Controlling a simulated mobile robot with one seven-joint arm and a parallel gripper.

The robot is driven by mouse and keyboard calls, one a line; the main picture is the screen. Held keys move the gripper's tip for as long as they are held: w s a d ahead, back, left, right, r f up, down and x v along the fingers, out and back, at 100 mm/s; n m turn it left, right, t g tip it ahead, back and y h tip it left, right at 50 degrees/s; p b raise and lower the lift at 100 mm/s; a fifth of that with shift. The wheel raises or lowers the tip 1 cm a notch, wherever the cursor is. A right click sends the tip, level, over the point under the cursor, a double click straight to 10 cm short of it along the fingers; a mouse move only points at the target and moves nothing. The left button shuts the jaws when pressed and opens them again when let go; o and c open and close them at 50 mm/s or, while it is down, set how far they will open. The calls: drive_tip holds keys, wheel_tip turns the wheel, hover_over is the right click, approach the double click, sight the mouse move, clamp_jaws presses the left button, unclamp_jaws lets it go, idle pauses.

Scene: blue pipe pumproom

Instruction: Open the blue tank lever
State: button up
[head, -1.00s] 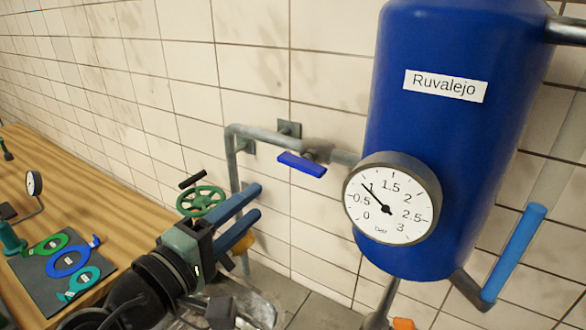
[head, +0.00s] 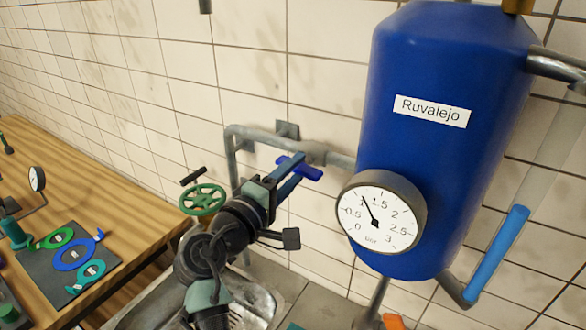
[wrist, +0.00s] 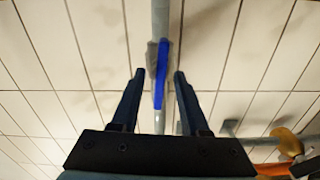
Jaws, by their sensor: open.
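The blue lever (head: 313,173) sits on a grey pipe left of the blue tank (head: 430,130), which is labelled "Ruvalejo". In the wrist view the lever (wrist: 161,72) lies lengthwise between the two open fingers (wrist: 156,75), along the grey pipe (wrist: 160,20). There is a gap to the finger on each side, wider on the left. I cannot tell whether the lever is deep between the fingers or just beyond the tips.
A round gauge (head: 381,212) is on the tank's front. A green valve wheel (head: 203,199) is left of my arm. A wooden table (head: 90,185) with a dark board (head: 68,268) of coloured rings stands at left. A tiled wall (head: 240,70) is behind the pipe.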

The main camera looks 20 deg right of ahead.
clamp_jaws()
idle(0.3)
drive_tip(key=shift+n+p, duration=0.35)
drive_tip(key=shift+n, duration=0.25)
unclamp_jaws()
